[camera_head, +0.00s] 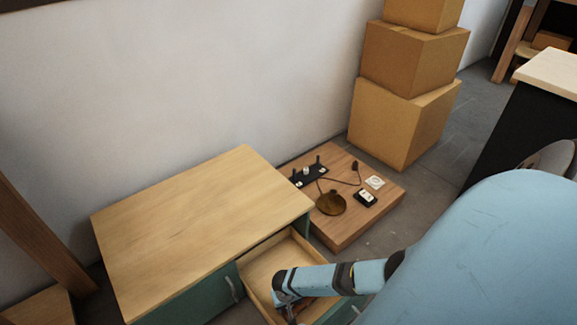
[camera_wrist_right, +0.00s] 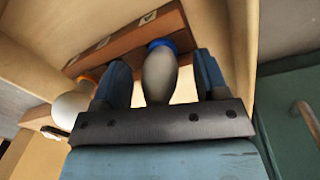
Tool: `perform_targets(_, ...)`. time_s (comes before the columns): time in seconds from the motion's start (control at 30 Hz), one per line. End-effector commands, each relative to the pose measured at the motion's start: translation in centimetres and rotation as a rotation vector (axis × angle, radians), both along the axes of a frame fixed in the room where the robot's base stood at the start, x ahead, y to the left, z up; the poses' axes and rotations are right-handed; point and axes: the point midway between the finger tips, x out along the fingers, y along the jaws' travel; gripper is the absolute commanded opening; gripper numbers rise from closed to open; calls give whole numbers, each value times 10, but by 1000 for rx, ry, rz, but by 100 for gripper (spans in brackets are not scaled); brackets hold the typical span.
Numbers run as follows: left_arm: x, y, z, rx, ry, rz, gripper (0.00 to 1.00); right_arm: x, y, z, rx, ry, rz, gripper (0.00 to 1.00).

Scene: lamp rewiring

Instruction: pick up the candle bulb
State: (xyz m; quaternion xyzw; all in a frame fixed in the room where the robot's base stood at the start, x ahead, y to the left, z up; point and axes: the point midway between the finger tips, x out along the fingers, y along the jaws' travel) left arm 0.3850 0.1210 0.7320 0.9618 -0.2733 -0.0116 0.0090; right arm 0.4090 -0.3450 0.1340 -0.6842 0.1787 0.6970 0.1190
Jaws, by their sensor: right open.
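The candle bulb (camera_wrist_right: 159,76), a pale elongated bulb with a blue collar, shows in the right wrist view at a wooden rack (camera_wrist_right: 123,37) in a drawer. My right gripper (camera_wrist_right: 162,62) is open, with one finger on each side of this bulb; I cannot tell whether either touches it. In the head view my right arm reaches into the open drawer (camera_head: 262,264), and the arm hides the bulb. A rounder white bulb (camera_wrist_right: 72,106) with an orange collar is left of the gripper. My left gripper is not in view.
The drawer belongs to a green cabinet with a wooden top (camera_head: 190,215); its walls are close around the gripper. A low wooden platform (camera_head: 350,226) behind it holds a lamp base (camera_head: 331,204) and small electrical parts. Cardboard boxes (camera_head: 395,122) are stacked farther back.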

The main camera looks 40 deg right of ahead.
Motion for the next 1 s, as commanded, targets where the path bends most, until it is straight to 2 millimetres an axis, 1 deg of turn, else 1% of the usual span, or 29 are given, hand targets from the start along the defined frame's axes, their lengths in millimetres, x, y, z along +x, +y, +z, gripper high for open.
perform_targets(0.03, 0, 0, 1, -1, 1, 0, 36, 0, 0, 1, 0, 0, 0, 67)
perform_targets(0.07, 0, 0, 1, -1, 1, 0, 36, 0, 0, 1, 0, 0, 0, 60)
perform_targets(0.1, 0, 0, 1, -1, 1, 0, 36, 0, 0, 1, 0, 0, 0, 51)
perform_targets(0.17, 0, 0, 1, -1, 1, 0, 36, 0, 0, 1, 0, 0, 0, 37)
perform_targets(0.2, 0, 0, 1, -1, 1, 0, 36, 0, 0, 1, 0, 0, 0, 28)
perform_targets(0.27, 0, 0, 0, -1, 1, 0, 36, 0, 0, 1, 0, 0, 0, 14)
perform_targets(0.53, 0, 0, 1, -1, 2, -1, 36, 0, 0, 1, 0, 0, 0, 14)
perform_targets(0.67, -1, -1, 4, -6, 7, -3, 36, 0, 0, 7, 0, 0, -1, 14)
perform_targets(0.77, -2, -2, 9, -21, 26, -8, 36, 0, 0, 17, 1, 0, -1, 14)
perform_targets(0.87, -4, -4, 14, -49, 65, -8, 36, 0, -1, 33, 0, -1, -1, 14)
perform_targets(0.97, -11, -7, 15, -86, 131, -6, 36, -1, 0, 54, 1, 0, 0, 14)
perform_targets(1.0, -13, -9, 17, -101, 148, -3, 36, 0, 0, 64, 1, -1, 0, 14)
